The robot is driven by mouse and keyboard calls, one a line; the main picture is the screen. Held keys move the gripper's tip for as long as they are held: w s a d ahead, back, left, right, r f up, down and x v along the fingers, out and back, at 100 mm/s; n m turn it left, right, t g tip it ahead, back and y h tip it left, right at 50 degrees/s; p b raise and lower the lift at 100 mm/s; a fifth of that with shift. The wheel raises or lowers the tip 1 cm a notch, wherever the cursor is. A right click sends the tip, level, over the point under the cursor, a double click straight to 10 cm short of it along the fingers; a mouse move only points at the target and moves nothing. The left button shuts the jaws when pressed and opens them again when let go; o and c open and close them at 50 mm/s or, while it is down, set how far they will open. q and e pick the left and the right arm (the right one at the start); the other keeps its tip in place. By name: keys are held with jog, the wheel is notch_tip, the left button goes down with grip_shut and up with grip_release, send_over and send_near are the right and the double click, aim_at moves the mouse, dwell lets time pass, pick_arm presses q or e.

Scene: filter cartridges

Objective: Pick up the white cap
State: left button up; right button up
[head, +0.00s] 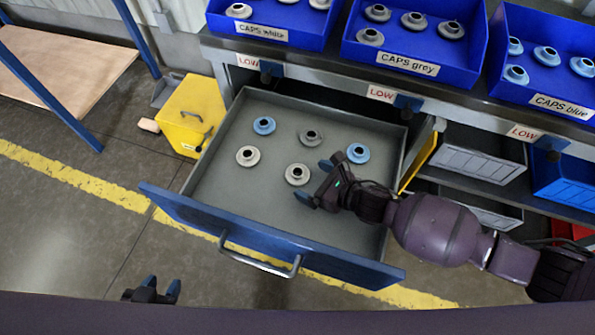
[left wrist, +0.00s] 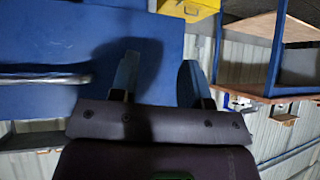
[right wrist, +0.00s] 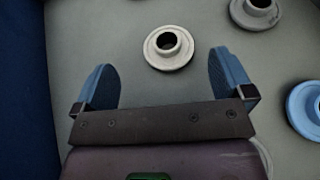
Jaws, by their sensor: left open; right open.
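Two pale off-white caps lie in the open drawer: one in the front middle (head: 297,174) and one at the left (head: 248,156). A slightly darker grey cap (head: 311,138) lies behind them. My right gripper (head: 312,182) is open and empty over the drawer, right beside the front-middle white cap. In the right wrist view that cap (right wrist: 168,47) stands just ahead of the open fingers, apart from them. My left gripper (head: 162,284) is open and empty outside the drawer, at the front left; the left wrist view shows its spread fingers (left wrist: 158,62).
Two blue caps (head: 264,126) (head: 358,153) also lie in the drawer (head: 220,195). Blue bins labelled white (head: 262,38), grey (head: 405,66) and blue (head: 555,100) stand on the bench above. A yellow box (head: 190,105) stands left of the drawer, whose front has a handle (head: 260,262).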

aim_at(299, 172)
jog(key=shift+w+a+f, duration=0.25)
jog(key=shift+a, duration=0.05)
jog(key=shift+w+a+f+b, duration=0.65)
jog(key=shift+w+f+b, duration=0.05)
jog(key=shift+f, duration=0.1)
jog(key=shift+x, duration=0.95)
jog(key=shift+w+a+r, duration=0.15)
jog(key=shift+w+r, duration=0.05)
jog(key=shift+w, duration=0.1)
jog(key=c, duration=1)
pick_arm(q)
jog(key=shift+w+d+f+m, duration=0.1)
jog(key=shift+d+f+m, duration=0.1)
jog(key=shift+f+m, duration=0.1)
